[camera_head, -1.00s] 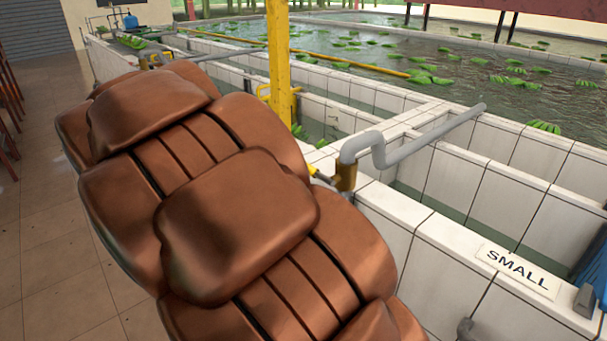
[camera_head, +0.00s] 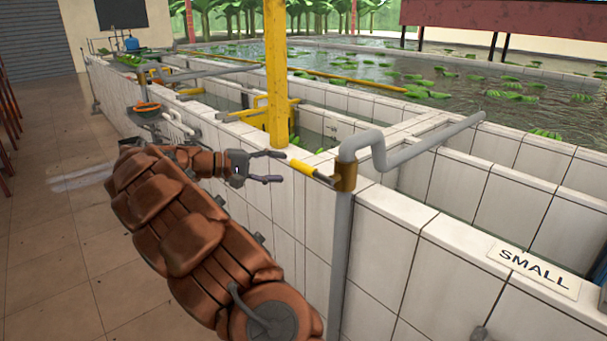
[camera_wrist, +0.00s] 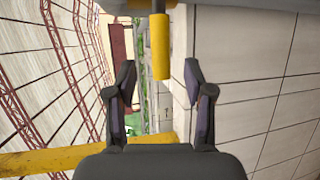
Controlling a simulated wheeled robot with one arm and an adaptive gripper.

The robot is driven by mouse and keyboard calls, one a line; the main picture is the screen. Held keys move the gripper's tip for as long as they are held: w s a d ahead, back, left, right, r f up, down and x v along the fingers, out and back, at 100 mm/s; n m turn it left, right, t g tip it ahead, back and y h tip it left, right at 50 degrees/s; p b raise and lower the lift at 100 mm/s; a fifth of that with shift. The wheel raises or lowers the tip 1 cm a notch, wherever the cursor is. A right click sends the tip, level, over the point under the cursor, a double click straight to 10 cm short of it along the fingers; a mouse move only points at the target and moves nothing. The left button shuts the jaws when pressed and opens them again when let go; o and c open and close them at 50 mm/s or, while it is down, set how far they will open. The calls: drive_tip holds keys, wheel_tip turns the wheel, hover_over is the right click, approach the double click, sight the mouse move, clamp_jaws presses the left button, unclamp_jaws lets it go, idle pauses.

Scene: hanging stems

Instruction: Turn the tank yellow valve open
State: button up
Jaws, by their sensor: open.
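The yellow valve handle (camera_head: 304,169) sticks out to the left from a brass valve body (camera_head: 345,177) on a grey pipe beside the tiled tank wall. My gripper (camera_head: 281,167) is open and empty, just left of the handle's free end and at about its height. In the wrist view, the yellow handle (camera_wrist: 160,48) comes down from the top, and its end lies between the lines of the two spread fingertips of my gripper (camera_wrist: 160,72). I see no contact. The depth between fingers and handle is hard to judge.
The white tiled tank wall (camera_head: 380,270) runs close along the right of my arm. A vertical grey pipe (camera_head: 340,250) stands below the valve. A yellow post (camera_head: 277,75) rises behind the gripper. The tiled floor (camera_head: 50,240) at the left is clear.

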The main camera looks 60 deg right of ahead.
sight(297, 168)
drive_tip(key=shift+w+d+f, duration=0.2)
drive_tip(key=shift+w+d, duration=0.05)
drive_tip(key=shift+d, duration=0.1)
drive_tip(key=shift+x, duration=3.85)
drive_tip(key=shift+r, duration=0.1)
drive_tip(key=shift+c, duration=0.3)
clamp_jaws()
